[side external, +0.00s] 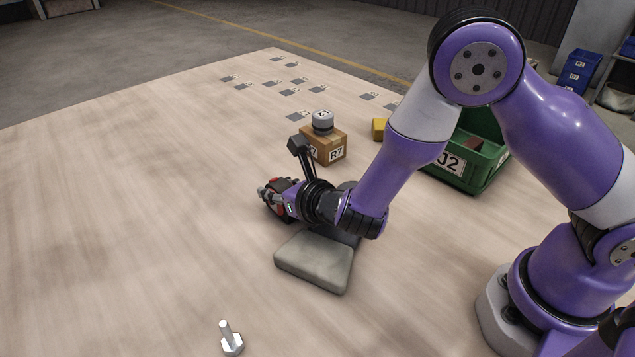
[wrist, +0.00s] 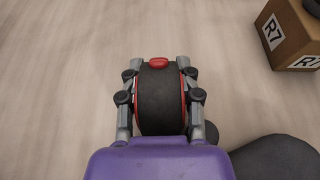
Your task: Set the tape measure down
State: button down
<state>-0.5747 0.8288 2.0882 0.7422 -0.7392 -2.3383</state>
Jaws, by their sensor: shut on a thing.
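The tape measure (wrist: 160,100) is black with red edges and a red button at its far end. In the wrist view it sits between both fingers of my gripper (wrist: 160,72), which is shut on it from the left and right. There the tape measure (side external: 284,187) is mostly hidden by the fingers. I cannot tell whether its underside touches the table.
A grey wedge-like block (side external: 315,262) lies just in front of my wrist. A cardboard box marked R7 (side external: 335,154) with a grey round piece (side external: 322,122) on top stands behind. The table's left is clear.

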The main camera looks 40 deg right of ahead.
aim_at(277, 181)
jog(key=shift+r, duration=0.5)
notch_tip(277, 181, up, 3)
jog(key=shift+r, duration=0.2)
jog(key=s+a+r, duration=0.6)
jog(key=s+a, duration=0.1)
jog(key=s, duration=0.1)
jog(key=a+r+x, duration=0.1)
jog(key=x, duration=1)
jog(key=f, duration=0.7)
jog(key=shift+w, duration=0.25)
jog(key=c, duration=0.5)
grip_release()
jog(key=shift+f, duration=0.15)
